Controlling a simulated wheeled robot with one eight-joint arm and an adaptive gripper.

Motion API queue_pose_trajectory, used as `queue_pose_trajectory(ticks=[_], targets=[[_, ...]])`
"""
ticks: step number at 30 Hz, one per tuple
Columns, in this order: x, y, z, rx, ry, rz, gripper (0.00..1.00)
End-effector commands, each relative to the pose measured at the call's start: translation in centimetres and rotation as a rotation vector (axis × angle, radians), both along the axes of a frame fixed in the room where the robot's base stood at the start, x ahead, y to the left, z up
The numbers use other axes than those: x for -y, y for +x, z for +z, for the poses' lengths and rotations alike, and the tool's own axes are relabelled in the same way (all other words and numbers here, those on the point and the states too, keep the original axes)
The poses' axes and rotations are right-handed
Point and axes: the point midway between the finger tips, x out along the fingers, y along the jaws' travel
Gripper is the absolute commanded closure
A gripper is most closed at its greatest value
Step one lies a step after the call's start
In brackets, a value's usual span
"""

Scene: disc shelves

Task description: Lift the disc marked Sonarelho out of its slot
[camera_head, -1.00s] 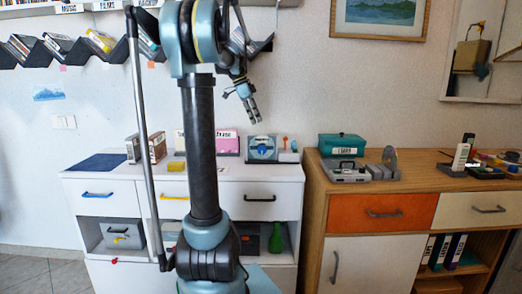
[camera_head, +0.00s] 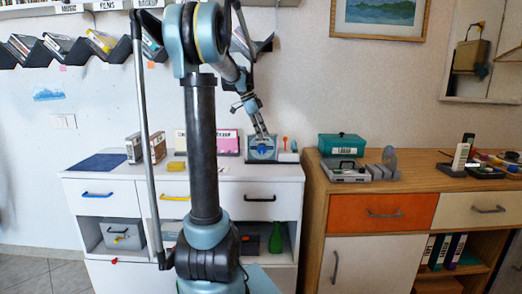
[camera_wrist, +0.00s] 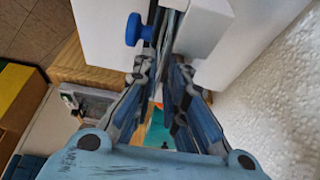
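A disc (camera_head: 262,148) with a blue and pale face stands upright in a dark holder on top of the white cabinet. Its marking is too small to read, so I cannot tell whether it says Sonarelho. My gripper (camera_head: 265,133) points down at the disc's upper edge, its fingertips overlapping it in the head view. In the wrist view the fingers of my gripper (camera_wrist: 164,25) converge with a narrow gap; whether they touch or hold the disc is unclear.
A pink-and-white case (camera_head: 226,142) stands left of the disc. A small grey block (camera_head: 288,157) with an orange-topped piece is close on its right. A teal box (camera_head: 342,146) is on the wooden cabinet. A blue knob (camera_wrist: 133,30) shows in the wrist view.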

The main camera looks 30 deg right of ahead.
Motion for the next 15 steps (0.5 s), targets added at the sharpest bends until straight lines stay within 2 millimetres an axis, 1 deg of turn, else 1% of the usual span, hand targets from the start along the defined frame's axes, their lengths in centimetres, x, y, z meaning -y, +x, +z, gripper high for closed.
queue_pose_trajectory(ticks=[15], targets=[[-0.03, 0.01, 0.27, 0.0, 0.0, 0.0, 1.0]])
